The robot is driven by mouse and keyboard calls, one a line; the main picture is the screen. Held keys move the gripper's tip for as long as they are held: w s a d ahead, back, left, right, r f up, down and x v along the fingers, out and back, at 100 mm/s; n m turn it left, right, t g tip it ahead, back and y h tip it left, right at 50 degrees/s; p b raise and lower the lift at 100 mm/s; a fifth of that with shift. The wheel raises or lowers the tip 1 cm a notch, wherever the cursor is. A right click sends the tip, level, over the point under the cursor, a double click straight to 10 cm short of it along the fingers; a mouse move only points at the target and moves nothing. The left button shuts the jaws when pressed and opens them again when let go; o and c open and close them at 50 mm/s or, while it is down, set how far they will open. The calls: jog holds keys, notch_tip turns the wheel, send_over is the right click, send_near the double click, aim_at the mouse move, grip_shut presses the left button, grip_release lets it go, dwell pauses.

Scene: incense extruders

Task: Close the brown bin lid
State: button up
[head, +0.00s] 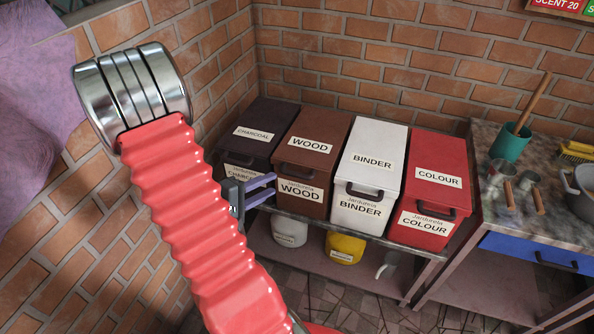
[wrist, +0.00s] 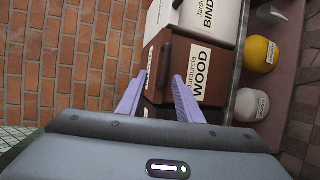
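The brown bin (head: 298,187), labelled WOOD, stands on the shelf between the charcoal bin and the white bin. Its brown lid (head: 317,129) lies over the top, and I see no clear gap under it. A dark handle is at its front edge. In the wrist view the brown bin (wrist: 208,72) appears turned sideways, with its dark handle (wrist: 165,59) beyond my fingers. My gripper (head: 273,184) is at the left of the brown bin's front. Its two lilac fingers (wrist: 160,78) are apart with nothing between them. I cannot tell whether they touch the bin.
The dark charcoal bin (head: 257,132) is at the left, partly behind my gripper. The white binder bin (head: 371,158) and red colour bin (head: 438,170) stand at the right. A white jar (head: 290,232) and yellow jar (head: 345,247) are below. A workbench (head: 540,214) is further right.

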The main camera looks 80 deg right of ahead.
aim_at(305, 167)
jog(key=x, duration=1.3)
jog(key=shift+s+d, duration=0.1)
jog(key=shift+d, duration=0.05)
jog(key=shift+c, duration=0.5)
grip_shut()
